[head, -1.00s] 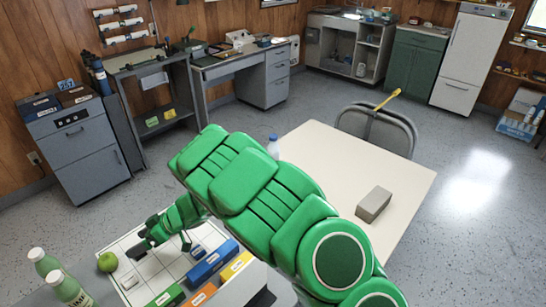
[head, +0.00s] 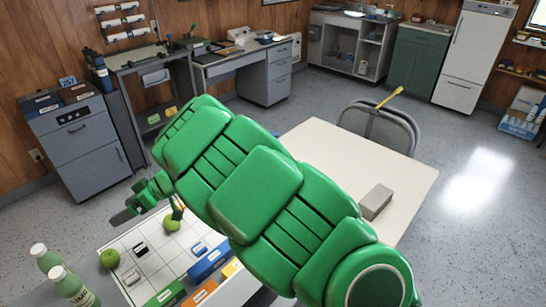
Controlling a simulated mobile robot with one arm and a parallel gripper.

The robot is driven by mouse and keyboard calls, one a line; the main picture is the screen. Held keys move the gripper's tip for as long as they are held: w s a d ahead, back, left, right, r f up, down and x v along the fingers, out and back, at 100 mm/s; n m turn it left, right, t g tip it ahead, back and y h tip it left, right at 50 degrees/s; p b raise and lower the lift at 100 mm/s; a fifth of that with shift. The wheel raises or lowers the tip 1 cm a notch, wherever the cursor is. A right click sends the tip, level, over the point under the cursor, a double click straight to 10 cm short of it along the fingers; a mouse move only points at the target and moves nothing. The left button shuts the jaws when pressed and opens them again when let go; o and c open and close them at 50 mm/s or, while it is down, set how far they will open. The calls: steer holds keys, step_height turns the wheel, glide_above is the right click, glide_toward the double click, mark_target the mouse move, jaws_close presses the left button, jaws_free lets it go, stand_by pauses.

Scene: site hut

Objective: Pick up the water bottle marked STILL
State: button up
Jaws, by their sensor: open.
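Two pale green bottles with white caps stand at the lower left: a rear bottle (head: 47,262) and a front bottle (head: 70,286). The front one bears a label cut off by the picture's edge; I cannot read STILL on either. A clear, blue-capped bottle stood on the cream table in the earlier view; my arm now covers that spot. My gripper (head: 150,214) is open and empty, above the far left edge of the gridded white board, with its dark fingers apart. It is right of and beyond the bottles.
The cream table (head: 405,180) holds a grey block (head: 376,202). A grey chair (head: 380,125) stands behind it. Open floor lies to the right.

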step_height(320, 180, up, 6)
steer(key=f, duration=0.1)
steer(key=w+d+r+m+t+y, duration=0.1)
steer(key=w+d+r+t+y, duration=0.15)
steer(key=w+d, duration=0.4)
steer(key=w+d+r+m+t+y, duration=0.1)
steer(key=w+d+r+t, duration=0.2)
steer(key=w, duration=0.6)
steer(key=w+d+f+m+t+h, duration=0.2)
steer(key=w+d+m+t, duration=0.3)
steer(key=d, duration=0.7)
steer(key=w+d+f+t+h, duration=0.1)
steer(key=w+d+t+h, duration=0.15)
steer(key=w+d, duration=0.75)
steer(key=w+d+f+m+t+h, duration=0.25)
steer(key=w+d+t, duration=0.2)
steer(key=d, duration=0.95)
step_height(320, 180, down, 17)
steer(key=x, duration=0.7)
steer(key=shift+w+a+r+m+t, duration=0.3)
steer(key=shift+r+m+t, duration=0.05)
